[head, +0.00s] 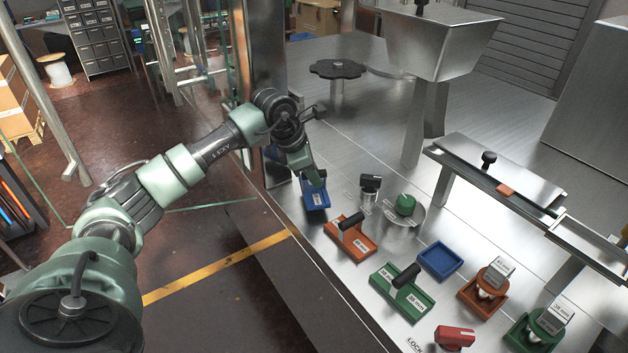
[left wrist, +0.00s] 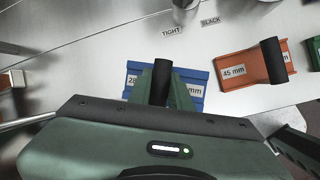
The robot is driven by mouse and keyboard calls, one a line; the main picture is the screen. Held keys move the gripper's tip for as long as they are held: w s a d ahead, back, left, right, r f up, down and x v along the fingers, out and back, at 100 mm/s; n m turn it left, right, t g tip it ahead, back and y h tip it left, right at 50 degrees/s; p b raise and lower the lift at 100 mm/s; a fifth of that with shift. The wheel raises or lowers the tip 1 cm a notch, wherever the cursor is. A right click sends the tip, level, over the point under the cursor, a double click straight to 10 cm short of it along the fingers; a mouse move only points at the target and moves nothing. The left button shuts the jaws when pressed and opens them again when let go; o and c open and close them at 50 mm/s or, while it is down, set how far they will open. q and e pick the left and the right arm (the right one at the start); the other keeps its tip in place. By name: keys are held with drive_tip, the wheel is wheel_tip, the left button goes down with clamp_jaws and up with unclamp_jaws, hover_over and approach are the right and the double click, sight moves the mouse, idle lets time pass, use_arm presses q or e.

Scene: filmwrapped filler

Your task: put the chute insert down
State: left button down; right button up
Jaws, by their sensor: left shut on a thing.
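The chute insert in my grip is a blue block with a black upright handle and white labels, one reading 28. In the head view the blue insert (head: 316,196) is at the left edge of the steel table, under my left gripper (head: 315,179). In the left wrist view the blue insert (left wrist: 137,88) lies across the middle, and the left gripper (left wrist: 162,85) is shut on its black handle. I cannot tell whether its underside touches the table. My right gripper is not in view.
An orange insert (head: 351,240) marked 45 mm and a green insert (head: 401,291) stand along the table's front edge. A rail (head: 500,180) and a hopper (head: 435,45) stand behind.

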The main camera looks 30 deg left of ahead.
use_arm(q)
wheel_tip(320, 180, down, 2)
drive_tip(key=shift+f+p, duration=0.2)
drive_tip(key=shift+p, duration=0.1)
drive_tip(key=shift+f, duration=0.2)
drive_tip(key=shift+f, duration=0.1)
drive_tip(key=c, duration=1.3)
unclamp_jaws()
